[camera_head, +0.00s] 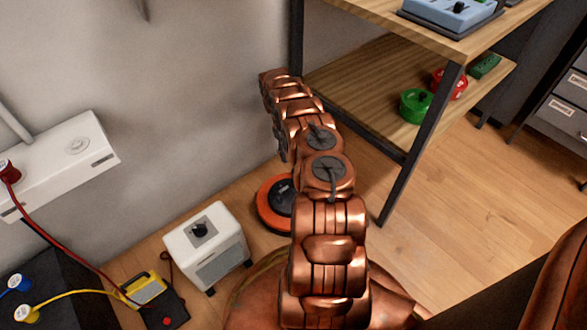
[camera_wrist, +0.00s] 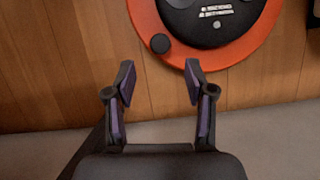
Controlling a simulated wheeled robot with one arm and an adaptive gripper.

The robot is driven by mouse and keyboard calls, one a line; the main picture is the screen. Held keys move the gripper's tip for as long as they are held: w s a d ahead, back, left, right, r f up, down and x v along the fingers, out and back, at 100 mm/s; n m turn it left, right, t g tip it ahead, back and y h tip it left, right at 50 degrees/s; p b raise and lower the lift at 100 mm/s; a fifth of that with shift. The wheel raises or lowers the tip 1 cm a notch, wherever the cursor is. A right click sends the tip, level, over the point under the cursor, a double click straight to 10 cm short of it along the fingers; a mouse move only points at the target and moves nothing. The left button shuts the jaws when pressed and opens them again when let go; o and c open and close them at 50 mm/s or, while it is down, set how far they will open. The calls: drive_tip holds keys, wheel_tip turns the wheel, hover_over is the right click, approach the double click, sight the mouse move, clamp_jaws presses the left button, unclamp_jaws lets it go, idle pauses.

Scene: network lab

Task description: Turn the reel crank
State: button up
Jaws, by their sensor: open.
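The reel is an orange-red disc (camera_head: 268,214) with a black centre, lying on the wooden floor by the wall; my copper arm hides its right part in the head view. In the wrist view the reel's orange rim (camera_wrist: 207,55) and black hub (camera_wrist: 215,18) show at the top, cut off by the picture edge. A small round black crank knob (camera_wrist: 160,43) sits near the rim's left side. My gripper (camera_wrist: 159,82) is open and empty, its fingertips apart and just below the knob in the picture. I cannot tell its height above the reel. The head view does not clearly show the gripper.
A white box with a black knob (camera_head: 203,240) stands left of the reel. A wooden shelf unit (camera_head: 360,85) with dark legs rises to the right, holding green (camera_head: 416,105) and red spools (camera_head: 449,84). A yellow meter (camera_head: 145,289) with cables lies lower left.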

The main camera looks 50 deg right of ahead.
drive_tip(key=b+x, duration=0.2)
drive_tip(key=x, duration=0.5)
clamp_jaws()
idle(0.4)
